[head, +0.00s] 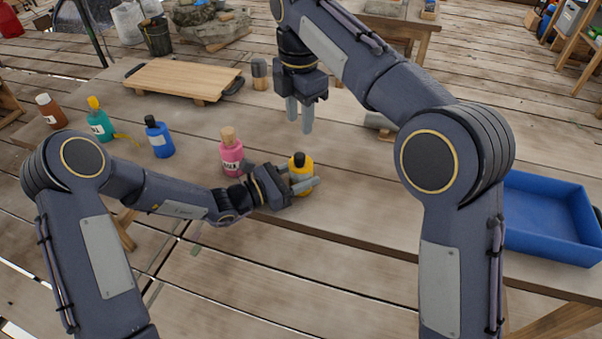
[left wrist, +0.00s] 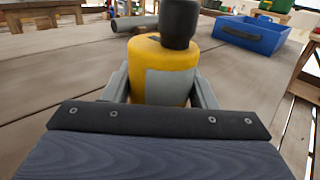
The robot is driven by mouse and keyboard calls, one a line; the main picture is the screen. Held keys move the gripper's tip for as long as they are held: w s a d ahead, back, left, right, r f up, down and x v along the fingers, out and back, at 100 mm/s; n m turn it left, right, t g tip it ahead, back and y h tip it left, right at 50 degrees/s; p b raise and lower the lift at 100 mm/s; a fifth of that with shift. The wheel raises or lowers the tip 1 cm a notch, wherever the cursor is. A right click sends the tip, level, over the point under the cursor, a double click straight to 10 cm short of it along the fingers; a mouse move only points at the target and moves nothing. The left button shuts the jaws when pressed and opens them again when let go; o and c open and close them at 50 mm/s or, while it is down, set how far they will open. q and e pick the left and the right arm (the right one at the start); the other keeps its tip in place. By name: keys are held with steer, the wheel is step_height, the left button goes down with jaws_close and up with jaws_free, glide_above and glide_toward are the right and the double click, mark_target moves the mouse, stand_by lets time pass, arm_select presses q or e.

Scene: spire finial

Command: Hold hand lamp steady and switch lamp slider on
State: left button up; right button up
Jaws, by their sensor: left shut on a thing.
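A yellow bottle (head: 307,170) with a black cap stands upright near the front edge of the table. My left gripper (head: 304,184) is shut around its body from the left. The left wrist view shows the yellow bottle (left wrist: 145,55) between both fingers, with a grey label facing the camera. My right gripper (head: 300,116) is open and empty, pointing down above the table behind the bottle. A grey cylinder (head: 378,121) lies behind, partly hidden by my right arm; it also shows in the left wrist view (left wrist: 133,23). I cannot tell whether it is the hand lamp, and no slider is visible.
A pink bottle (head: 231,158) stands left of my left gripper. Blue (head: 159,140), teal (head: 100,126) and brown (head: 51,112) bottles stand further left. A wooden board (head: 183,78) lies behind them. A blue tray (head: 552,238) is at the right.

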steer(key=shift+c, duration=1)
steer(key=s+f+h, duration=0.1)
steer(key=s+f+n+h, duration=0.1)
steer(key=f, duration=0.1)
steer(key=s+f, duration=0.1)
steer(key=shift+s+a+f+n+h, duration=0.1)
steer(key=shift+a+f+n+h, duration=0.05)
steer(key=shift+a+n+h, duration=0.25)
jaws_close()
steer(key=s+f+n+t+h, duration=0.1)
steer(key=s+f+n+t, duration=0.3)
steer(key=s+n+t, duration=0.3)
steer(key=s+f+n+t+h, duration=0.1)
steer(key=s+f+n+t, duration=0.2)
steer(key=n, duration=1.4)
steer(key=shift+s+d+f+t, duration=0.35)
steer(key=shift+s+t, duration=1.95)
steer(key=shift+t, duration=1.4)
steer(key=shift+a, duration=0.1)
